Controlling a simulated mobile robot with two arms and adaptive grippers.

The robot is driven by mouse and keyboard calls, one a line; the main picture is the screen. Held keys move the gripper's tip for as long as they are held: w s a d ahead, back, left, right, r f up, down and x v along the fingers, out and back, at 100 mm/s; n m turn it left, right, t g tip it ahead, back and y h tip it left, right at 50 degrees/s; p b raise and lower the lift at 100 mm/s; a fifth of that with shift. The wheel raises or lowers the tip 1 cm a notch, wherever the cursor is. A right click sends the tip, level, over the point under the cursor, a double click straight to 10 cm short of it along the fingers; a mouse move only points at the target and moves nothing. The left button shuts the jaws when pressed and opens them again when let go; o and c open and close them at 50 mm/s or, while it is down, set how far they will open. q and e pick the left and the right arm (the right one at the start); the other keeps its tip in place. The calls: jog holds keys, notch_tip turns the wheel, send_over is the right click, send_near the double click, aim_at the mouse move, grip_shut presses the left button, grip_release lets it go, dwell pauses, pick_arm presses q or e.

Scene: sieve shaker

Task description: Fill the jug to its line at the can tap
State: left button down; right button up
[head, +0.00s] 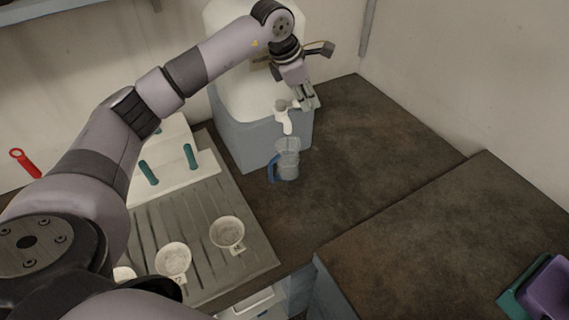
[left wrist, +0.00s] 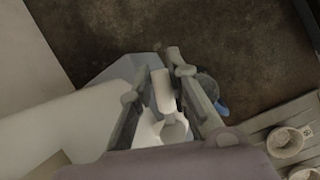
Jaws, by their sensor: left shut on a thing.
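The white can (head: 245,80) stands on a grey-blue block at the back, with a white tap (head: 283,121) on its front. The clear jug (head: 287,163) with a blue handle stands upright on the dark worktop below the tap spout. Its line and water level are too small to make out. My left gripper (head: 306,101) is at the tap, shut on its lever. The left wrist view shows the white tap lever (left wrist: 162,92) between the fingers. There the jug (left wrist: 208,88) is partly hidden behind a finger. My right gripper is out of view.
A grooved grey drainboard (head: 200,210) with several white cups lies left of the jug. Behind it is a white unit with teal handles (head: 149,172). A red-handled tool (head: 25,162) is at the far left. Purple and green containers (head: 548,290) sit lower right. The worktop right of the jug is clear.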

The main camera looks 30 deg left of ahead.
pick_arm(q)
jog(key=shift+a+f, duration=0.1)
jog(key=shift+f, duration=0.05)
jog(key=n, duration=0.1)
jog(key=w+a+n+y, duration=0.1)
jog(key=n, duration=0.2)
jog(key=shift+w+a+t+y, duration=0.2)
jog(key=shift+a+t+y, duration=0.1)
jog(key=shift+a+y, duration=0.1)
dwell(0.6)
jog(key=c, duration=1.4)
grip_release()
jog(key=shift+a, duration=0.15)
jog(key=shift+c, duration=0.2)
jog(key=shift+w, duration=0.1)
jog(key=shift+r, duration=0.2)
